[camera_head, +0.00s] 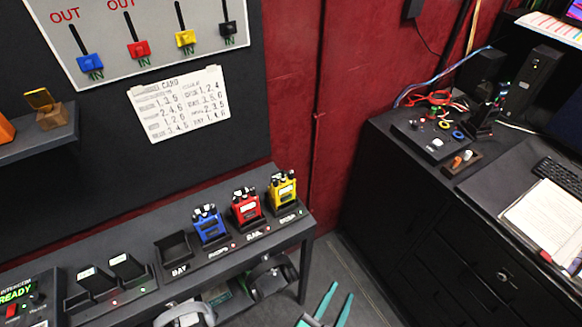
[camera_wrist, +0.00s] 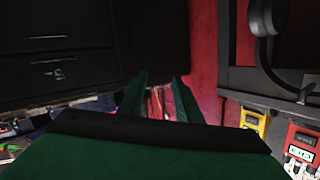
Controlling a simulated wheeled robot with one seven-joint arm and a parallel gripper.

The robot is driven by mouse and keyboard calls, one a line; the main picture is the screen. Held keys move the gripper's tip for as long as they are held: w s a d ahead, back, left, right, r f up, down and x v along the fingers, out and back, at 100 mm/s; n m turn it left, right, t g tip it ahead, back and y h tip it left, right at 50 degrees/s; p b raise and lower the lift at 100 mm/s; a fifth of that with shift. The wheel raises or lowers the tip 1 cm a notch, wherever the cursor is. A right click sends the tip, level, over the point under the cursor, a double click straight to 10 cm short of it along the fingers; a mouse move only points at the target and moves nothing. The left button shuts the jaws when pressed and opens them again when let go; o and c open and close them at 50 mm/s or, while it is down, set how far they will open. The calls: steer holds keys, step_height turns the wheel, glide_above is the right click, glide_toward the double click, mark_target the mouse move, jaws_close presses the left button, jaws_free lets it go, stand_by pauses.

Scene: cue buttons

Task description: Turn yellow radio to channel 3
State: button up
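The yellow radio (camera_head: 282,192) stands upright in the rightmost dock of the row on the dark shelf in the head view. It has dark knobs on top, too small to read. It also shows in the wrist view (camera_wrist: 256,120) at right, beside the red radio (camera_wrist: 300,145). My gripper (camera_head: 330,300) shows its teal fingers at the bottom edge of the head view, in front of and below the shelf's right end. In the wrist view the fingers (camera_wrist: 160,90) are apart with nothing held between them. My gripper is clear of the radios.
The red radio (camera_head: 246,207) and blue radio (camera_head: 209,225) stand left of the yellow one. An empty dock (camera_head: 174,250) is further left. Headphones (camera_head: 272,278) hang below the shelf. A black cabinet (camera_head: 430,215) stands at right. Floor shows between shelf and cabinet.

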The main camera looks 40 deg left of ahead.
steer(key=w+a+r+n+y, duration=0.25)
steer(key=w+a+r, duration=0.2)
steer(key=w, duration=0.25)
steer(key=w+a+r+n+g+y, duration=0.1)
steer(key=w+a+r+y, duration=0.2)
steer(key=w+a, duration=0.3)
steer(key=w+a+r+n+y, duration=0.2)
steer(key=w+a+r, duration=0.15)
steer(key=w, duration=0.45)
steer(key=w+a+r+n+g+y, duration=0.1)
steer(key=a+r+n+g+y, duration=0.85)
steer(key=a+r, duration=0.75)
steer(key=s+a+r+n+g+h, duration=0.3)
steer(key=s+a+r+n+h, duration=0.1)
steer(key=a+n, duration=0.25)
steer(key=n+g+h, duration=0.2)
steer(key=n+h, duration=1.1)
steer(key=h, duration=0.2)
glide_toward(291, 172)
step_height(291, 172, down, 9)
steer(key=shift+r, duration=0.1)
